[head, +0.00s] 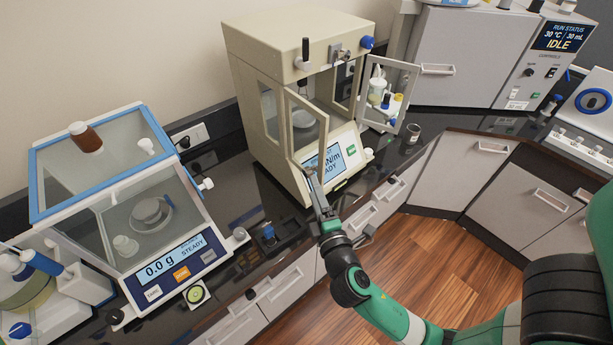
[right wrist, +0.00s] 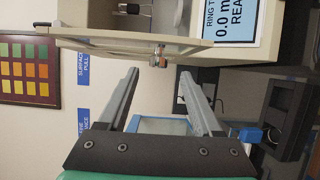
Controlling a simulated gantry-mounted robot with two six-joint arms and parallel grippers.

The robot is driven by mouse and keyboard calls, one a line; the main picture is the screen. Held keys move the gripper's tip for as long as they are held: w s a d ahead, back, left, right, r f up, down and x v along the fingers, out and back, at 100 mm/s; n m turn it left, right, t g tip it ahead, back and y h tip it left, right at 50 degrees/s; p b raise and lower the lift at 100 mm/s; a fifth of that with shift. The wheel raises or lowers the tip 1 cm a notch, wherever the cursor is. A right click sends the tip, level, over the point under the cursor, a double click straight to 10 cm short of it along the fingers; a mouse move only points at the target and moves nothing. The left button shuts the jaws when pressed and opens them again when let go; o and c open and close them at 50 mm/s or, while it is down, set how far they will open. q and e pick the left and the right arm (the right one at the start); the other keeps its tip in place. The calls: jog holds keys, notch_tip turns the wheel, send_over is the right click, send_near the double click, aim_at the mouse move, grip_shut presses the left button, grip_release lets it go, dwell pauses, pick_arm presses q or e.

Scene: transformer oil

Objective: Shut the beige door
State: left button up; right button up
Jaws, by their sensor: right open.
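The beige instrument (head: 285,50) stands at the back of the counter with its front open. Its beige-framed, glazed door (head: 291,128) stands swung out at the left of the opening. My right gripper (head: 311,174) is open and empty, at the low front of this door. In the right wrist view the door's edge (right wrist: 130,43) crosses ahead of the open fingers (right wrist: 159,75). A small metal knob (right wrist: 158,57) on it sits just ahead of and between the fingertips; I cannot tell whether they touch. My left gripper is not in view.
A paler glazed door (head: 414,77) stands open at the instrument's right side. A blue-edged balance (head: 88,178) stands to the left. A small dark device (head: 268,236) sits at the counter's front edge. The floor in front is clear.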

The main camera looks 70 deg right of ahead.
aim_at(307, 172)
jog(key=x, duration=0.7)
jog(key=shift+w+r, duration=0.15)
grip_shut()
dwell(1.1)
